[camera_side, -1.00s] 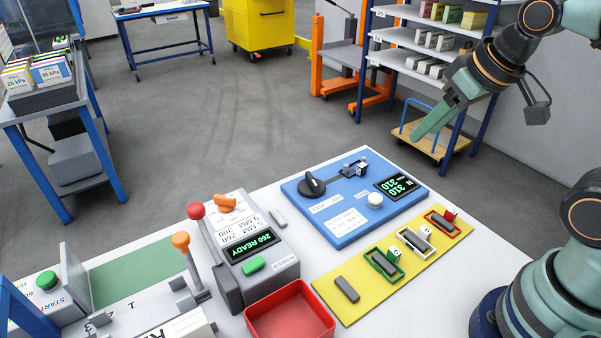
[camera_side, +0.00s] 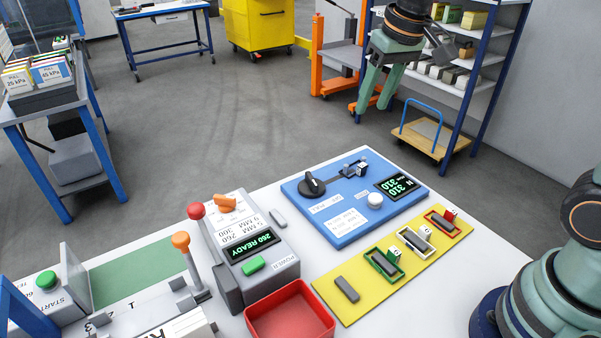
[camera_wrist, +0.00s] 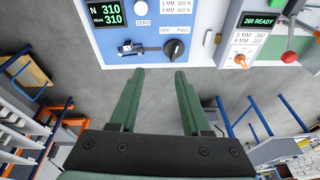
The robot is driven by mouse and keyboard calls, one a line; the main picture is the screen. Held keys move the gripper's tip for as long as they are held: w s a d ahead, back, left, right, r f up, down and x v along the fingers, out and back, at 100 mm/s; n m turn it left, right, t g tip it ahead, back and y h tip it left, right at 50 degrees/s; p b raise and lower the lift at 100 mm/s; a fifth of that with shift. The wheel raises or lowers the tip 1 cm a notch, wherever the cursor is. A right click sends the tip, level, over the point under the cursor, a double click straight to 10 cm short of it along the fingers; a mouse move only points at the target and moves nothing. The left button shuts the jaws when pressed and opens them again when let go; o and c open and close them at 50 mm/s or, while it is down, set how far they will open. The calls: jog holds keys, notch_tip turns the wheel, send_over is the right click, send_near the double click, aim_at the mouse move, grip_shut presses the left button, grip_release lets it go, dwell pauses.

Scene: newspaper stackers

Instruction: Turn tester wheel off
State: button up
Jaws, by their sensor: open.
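The blue tester panel (camera_side: 342,228) lies on the white table. Its black wheel (camera_side: 313,185) is a knob with a pale pointer line, at the panel's far left corner. In the wrist view the wheel (camera_wrist: 174,48) sits just under the words OFF and PULL. The tester display (camera_side: 397,186) is lit and reads 310 N; it also shows in the wrist view (camera_wrist: 107,13). My gripper (camera_side: 371,108) is open and empty, above and beyond the panel's far edge, fingers pointing down. In the wrist view my gripper (camera_wrist: 158,76) has its fingers apart, short of the wheel.
A clamp (camera_side: 355,168) and a white zero button (camera_side: 375,201) sit on the panel near the wheel. The grey machine (camera_side: 247,292) with levers stands left of it. A yellow board (camera_side: 330,301) with coloured frames and a red tray (camera_side: 290,318) lie nearer.

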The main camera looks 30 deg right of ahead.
jog(key=w+a+f+g, duration=0.1)
jog(key=w+a+f, duration=0.1)
jog(key=w+f, duration=0.3)
jog(key=m+g, duration=0.2)
send_near(312, 178)
notch_tip(312, 178, down, 9)
jog(key=shift+a+f, duration=0.1)
jog(key=shift+a, duration=0.05)
grip_shut()
